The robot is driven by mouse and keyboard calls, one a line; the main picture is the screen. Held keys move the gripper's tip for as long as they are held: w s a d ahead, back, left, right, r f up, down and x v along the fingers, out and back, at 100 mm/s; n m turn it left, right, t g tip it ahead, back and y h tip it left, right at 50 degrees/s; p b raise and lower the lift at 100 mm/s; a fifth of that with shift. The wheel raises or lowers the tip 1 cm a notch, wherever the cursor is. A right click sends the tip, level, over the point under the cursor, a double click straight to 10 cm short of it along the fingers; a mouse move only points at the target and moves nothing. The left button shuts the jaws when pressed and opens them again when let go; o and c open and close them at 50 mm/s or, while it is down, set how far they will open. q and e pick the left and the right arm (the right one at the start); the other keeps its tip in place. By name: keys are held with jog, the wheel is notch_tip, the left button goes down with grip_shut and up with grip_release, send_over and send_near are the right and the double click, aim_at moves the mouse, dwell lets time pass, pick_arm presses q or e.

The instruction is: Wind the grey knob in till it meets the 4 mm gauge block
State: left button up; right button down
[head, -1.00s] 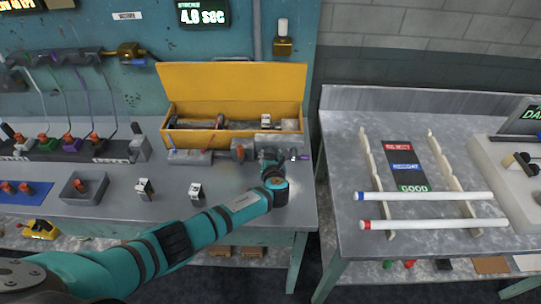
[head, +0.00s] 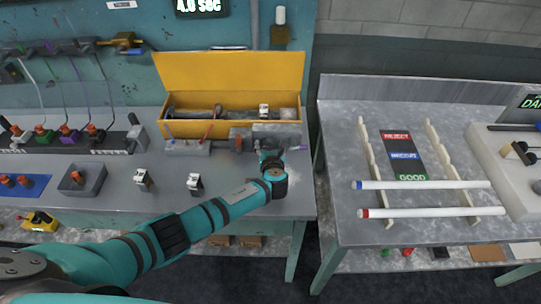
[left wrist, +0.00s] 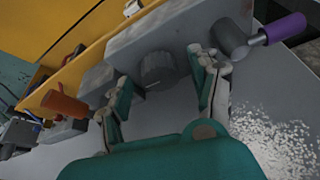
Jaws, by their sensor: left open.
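The grey knob (left wrist: 158,68) is a ribbed dark grey cylinder on the front of a grey block (left wrist: 187,42), seen in the left wrist view. My left gripper (left wrist: 160,92) is open, with one finger on each side of the knob; I cannot tell whether either finger touches it. In the head view my left gripper (head: 271,160) is at the front of the fixture on the bench and its wrist hides the knob. I cannot make out the 4 mm gauge block for certain. My right gripper is not in view.
A purple-tipped handle (left wrist: 284,28) sticks out close to the right finger. An orange lever (left wrist: 64,105) stands left of the gripper. A yellow open box (head: 228,75) is behind.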

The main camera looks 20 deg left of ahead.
pick_arm(q)
jog(key=v, duration=1.1)
